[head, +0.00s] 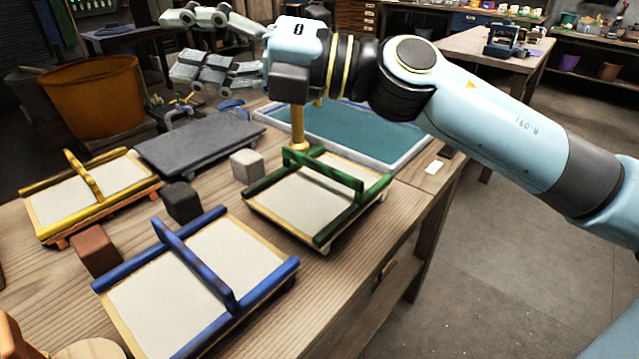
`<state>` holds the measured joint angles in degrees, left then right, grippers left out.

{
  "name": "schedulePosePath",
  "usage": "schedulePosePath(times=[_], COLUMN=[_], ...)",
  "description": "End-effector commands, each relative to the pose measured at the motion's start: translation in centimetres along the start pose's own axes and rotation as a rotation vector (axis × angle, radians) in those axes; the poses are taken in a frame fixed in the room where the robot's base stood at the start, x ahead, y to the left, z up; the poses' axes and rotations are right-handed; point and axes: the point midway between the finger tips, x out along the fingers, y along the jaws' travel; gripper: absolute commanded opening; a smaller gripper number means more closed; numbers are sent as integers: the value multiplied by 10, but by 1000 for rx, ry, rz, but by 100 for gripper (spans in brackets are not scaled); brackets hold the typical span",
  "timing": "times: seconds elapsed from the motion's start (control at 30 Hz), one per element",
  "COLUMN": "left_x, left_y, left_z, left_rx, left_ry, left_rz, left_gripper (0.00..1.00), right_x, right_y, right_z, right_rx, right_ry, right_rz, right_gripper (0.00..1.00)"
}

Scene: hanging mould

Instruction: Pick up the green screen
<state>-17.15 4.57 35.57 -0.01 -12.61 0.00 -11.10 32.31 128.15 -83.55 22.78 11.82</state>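The green screen (314,202) lies on the wooden table, right of the middle of the table top. It has a pale mesh, a wooden frame, green side bars and a raised green crossbar. My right gripper (180,45) is open and empty, its fingers pointing left, high above the back of the table. It is apart from the green screen, above and to its left in the picture. The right arm comes in from the right and passes above and behind the screen. My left gripper is out of view.
A blue screen (165,305) lies in front, a yellow screen (80,205) at left. Small blocks, dark (182,202), pale grey (246,166) and brown (96,250), stand between. A grey slab (200,142) and a tray of teal liquid (350,135) lie behind.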

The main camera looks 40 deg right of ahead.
Motion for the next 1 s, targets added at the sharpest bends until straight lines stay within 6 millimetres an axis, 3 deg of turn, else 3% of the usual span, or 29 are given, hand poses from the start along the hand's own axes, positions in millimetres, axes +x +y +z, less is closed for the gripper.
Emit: schedulePosePath(times=[0.07,0.13,0.23,0.3,0.43,0.57,0.83,1.0], left_x=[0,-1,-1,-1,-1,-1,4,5], left_y=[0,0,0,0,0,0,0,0], left_z=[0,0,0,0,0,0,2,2], left_rx=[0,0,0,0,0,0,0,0], left_ry=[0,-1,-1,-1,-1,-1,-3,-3], left_rz=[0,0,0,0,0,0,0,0], left_gripper=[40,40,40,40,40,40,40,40], right_x=[-2,-17,-52,-81,-127,-153,-153,-151], right_y=[-28,-64,-112,-136,-158,-165,-206,-220], right_z=[-20,-26,-12,9,47,68,68,66], right_rx=[-189,-336,-497,-572,-647,-669,-667,-670], right_ry=[211,375,550,629,701,722,726,728], right_rz=[-146,-315,-586,-773,-1049,-1199,-1236,-1235], right_gripper=[38,38,38,38,38,38,38,38])
